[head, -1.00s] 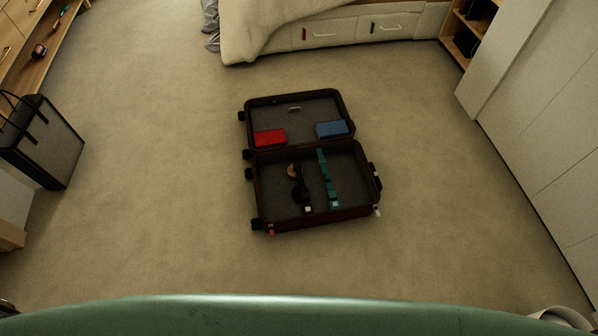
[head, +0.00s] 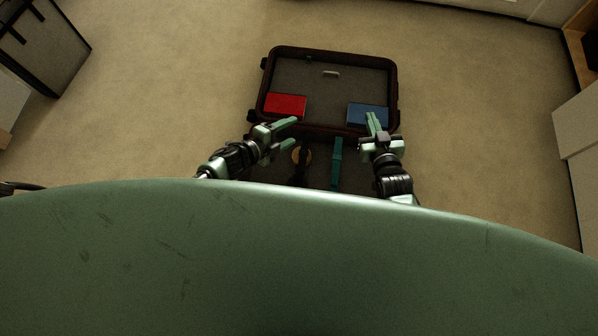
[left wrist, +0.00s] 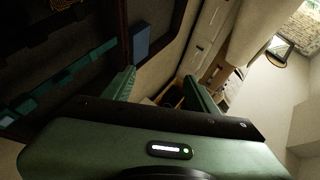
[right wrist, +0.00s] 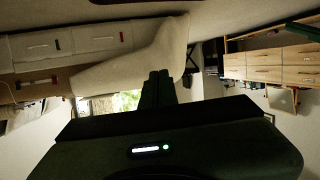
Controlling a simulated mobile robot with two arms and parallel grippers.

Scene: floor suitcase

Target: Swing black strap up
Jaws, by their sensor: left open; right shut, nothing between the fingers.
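The open suitcase (head: 393,82) lies on the carpet in the head view. The black strap (head: 302,174) lies in its near half, partly hidden by my green body. A tan round thing (head: 301,155) is by the strap. The teal strap (head: 336,165) lies to its right; it also shows in the left wrist view (left wrist: 62,78). My left gripper (head: 287,134) is open and empty over the suitcase's left side, left of the black strap's upper part. My right gripper (head: 371,119) is shut and empty, in front of the blue item (head: 362,113) in the picture.
A red item (head: 286,104) lies in the far half's left corner. A grey and black bag (head: 48,50) stands at the upper left. White furniture (head: 575,125) is at the right. Carpet is clear on both sides of the suitcase.

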